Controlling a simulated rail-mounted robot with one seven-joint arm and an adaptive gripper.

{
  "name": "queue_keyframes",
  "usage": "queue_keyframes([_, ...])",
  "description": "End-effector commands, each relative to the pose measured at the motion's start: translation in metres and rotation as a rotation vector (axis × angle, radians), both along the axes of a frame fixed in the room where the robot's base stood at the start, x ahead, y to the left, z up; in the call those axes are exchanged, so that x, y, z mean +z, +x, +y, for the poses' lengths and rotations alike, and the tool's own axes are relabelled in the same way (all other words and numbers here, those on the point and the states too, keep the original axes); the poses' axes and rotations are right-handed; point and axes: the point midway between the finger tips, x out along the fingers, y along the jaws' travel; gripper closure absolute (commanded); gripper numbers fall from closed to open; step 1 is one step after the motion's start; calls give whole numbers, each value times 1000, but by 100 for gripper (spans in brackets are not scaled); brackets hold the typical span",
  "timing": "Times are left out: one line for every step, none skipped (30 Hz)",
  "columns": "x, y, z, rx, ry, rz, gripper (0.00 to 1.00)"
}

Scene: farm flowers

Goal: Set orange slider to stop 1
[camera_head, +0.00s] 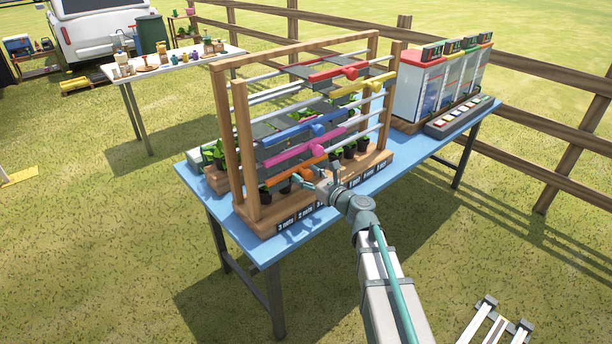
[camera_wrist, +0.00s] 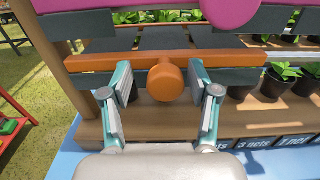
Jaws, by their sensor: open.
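The orange slider (camera_head: 290,177) is the lowest coloured bar on the wooden frame, below the pink slider (camera_head: 306,151). In the wrist view the orange slider (camera_wrist: 215,58) runs across the frame, with its round knob (camera_wrist: 166,80) facing me. My gripper (camera_head: 312,181) is at the lower front of the frame. In the wrist view my gripper (camera_wrist: 160,88) is open, with one finger on each side of the knob; contact cannot be told. Labels (camera_wrist: 251,144) along the base read "3 nets" and "1 net"; others are partly hidden by my gripper.
Blue (camera_head: 305,132), yellow (camera_head: 363,86) and red (camera_head: 338,73) sliders sit higher on the frame. Potted plants (camera_wrist: 286,77) stand behind the orange bar on the right. A cabinet (camera_head: 440,85) with coloured tops stands at the right of the blue table (camera_head: 455,133).

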Motion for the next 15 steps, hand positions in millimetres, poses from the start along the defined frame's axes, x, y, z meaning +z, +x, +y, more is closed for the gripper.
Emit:
queue_keyframes([0,-4,-3,-1,0,0,39])
queue_keyframes([0,-6,-4,-1,0,0,39])
queue_keyframes([0,-9,-8,-1,0,0,39])
queue_keyframes([0,-13,-10,-2,0,0,39])
queue_keyframes([0,-16,-13,-2,0,0,39])
queue_keyframes([0,-22,-18,-2,0,0,39])
queue_keyframes([0,-26,-21,-2,0,0,39])
queue_keyframes([0,-31,-25,-3,0,0,39])
queue_keyframes([0,-37,-30,-2,0,0,39])
queue_keyframes([0,-41,-34,-2,0,0,39])
queue_keyframes([0,-46,-38,-2,0,0,39])
queue_keyframes([0,-52,-43,-2,0,0,39])
queue_keyframes([0,-56,-47,-2,0,0,39])
queue_keyframes([0,-60,-50,-2,0,0,39])
queue_keyframes([0,-65,-55,-2,0,0,39])
